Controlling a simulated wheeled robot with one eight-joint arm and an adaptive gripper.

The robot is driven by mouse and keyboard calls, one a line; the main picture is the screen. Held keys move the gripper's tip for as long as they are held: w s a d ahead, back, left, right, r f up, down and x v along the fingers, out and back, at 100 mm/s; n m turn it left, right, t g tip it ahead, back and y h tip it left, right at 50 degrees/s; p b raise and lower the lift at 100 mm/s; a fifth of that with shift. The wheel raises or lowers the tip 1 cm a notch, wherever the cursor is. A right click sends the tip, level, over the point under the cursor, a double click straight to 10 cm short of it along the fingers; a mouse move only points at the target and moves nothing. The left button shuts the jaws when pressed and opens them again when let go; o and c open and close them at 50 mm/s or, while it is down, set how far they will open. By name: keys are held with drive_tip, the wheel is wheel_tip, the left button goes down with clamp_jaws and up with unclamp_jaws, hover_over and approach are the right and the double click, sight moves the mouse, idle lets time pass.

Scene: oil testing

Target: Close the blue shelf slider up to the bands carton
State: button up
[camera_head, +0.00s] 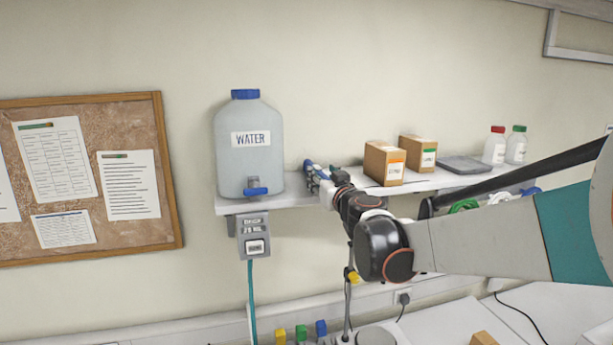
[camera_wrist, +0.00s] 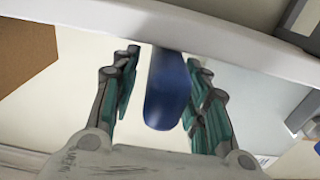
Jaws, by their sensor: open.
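The blue shelf slider (camera_wrist: 166,95) shows in the wrist view as a rounded blue piece by the white shelf edge. It lies between the teal fingers of my gripper (camera_wrist: 164,100), which are open on either side, with gaps visible. In the head view my gripper (camera_head: 312,175) is at the shelf, between the water jug and the cartons. I cannot read which is the bands carton. A brown surface (camera_wrist: 25,55), likely a carton, shows at the wrist view's left.
The water jug (camera_head: 249,145) with a blue tap stands left of my gripper. A grey labelled box (camera_head: 253,236) hangs below the shelf (camera_head: 290,198). A dark flat device (camera_head: 463,165) and two bottles (camera_head: 505,147) stand further right. A worktop lies below.

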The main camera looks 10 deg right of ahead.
drive_tip(key=shift+s, duration=0.1)
drive_tip(key=shift+c, duration=1.4)
clamp_jaws()
drive_tip(key=d+b, duration=0.1)
drive_tip(key=d, duration=0.9)
drive_tip(key=shift+w+b, duration=0.2)
drive_tip(key=shift+b, duration=0.2)
drive_tip(key=shift+o, duration=1.4)
unclamp_jaws()
